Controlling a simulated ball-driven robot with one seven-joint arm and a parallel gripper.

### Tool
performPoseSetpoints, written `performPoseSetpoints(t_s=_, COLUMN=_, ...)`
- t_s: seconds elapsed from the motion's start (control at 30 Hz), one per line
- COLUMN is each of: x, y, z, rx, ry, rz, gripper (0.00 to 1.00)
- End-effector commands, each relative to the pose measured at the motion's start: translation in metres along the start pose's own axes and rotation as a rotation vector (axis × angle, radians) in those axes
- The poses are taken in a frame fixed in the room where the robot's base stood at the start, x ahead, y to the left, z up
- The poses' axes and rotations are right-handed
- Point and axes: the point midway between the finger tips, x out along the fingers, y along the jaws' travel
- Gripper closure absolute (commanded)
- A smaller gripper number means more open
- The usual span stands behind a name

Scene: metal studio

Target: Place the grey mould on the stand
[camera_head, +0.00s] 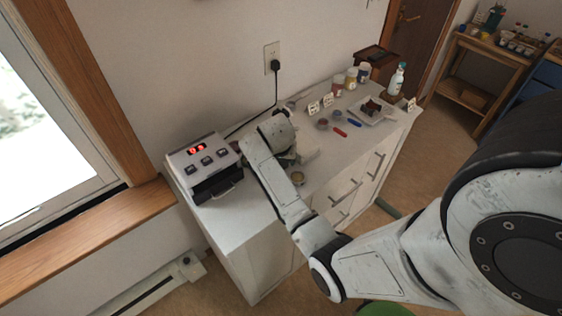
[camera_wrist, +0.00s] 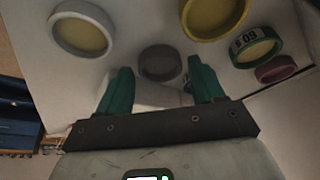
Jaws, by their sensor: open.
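In the wrist view my gripper (camera_wrist: 159,70) is open, with its two green fingers apart. A dark grey round piece (camera_wrist: 160,63), likely the grey mould, shows between and beyond the fingertips; I cannot tell if they touch it. A light grey ring with a yellow inside (camera_wrist: 82,28) lies to its left. In the head view my arm reaches over the white cabinet top, and its wrist hides the gripper's fingers and what is under them. A small round piece with a yellowish inside (camera_head: 298,178) shows beside my arm. I cannot pick out the stand with certainty.
In the wrist view, a yellow ring (camera_wrist: 213,18), green ring (camera_wrist: 252,47) and pink piece (camera_wrist: 276,69) crowd the right. In the head view, a machine with red digits (camera_head: 204,168) stands left; bottles (camera_head: 351,78) and a white tray (camera_head: 389,113) stand toward the right end.

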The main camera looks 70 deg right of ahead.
Motion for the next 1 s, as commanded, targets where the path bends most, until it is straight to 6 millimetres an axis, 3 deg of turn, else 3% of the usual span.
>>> performPoseSetpoints(t_s=0.33, x=0.0095, y=0.0000, z=0.0002, rx=0.000, ry=0.000, rz=-0.001, gripper=0.33)
performPoseSetpoints(t_s=0.83, x=0.0092, y=0.0000, z=0.0003, rx=0.000, ry=0.000, rz=-0.001, gripper=0.80)
performPoseSetpoints(t_s=1.0, x=0.0090, y=0.0000, z=0.0002, rx=0.000, ry=0.000, rz=-0.001, gripper=0.80)
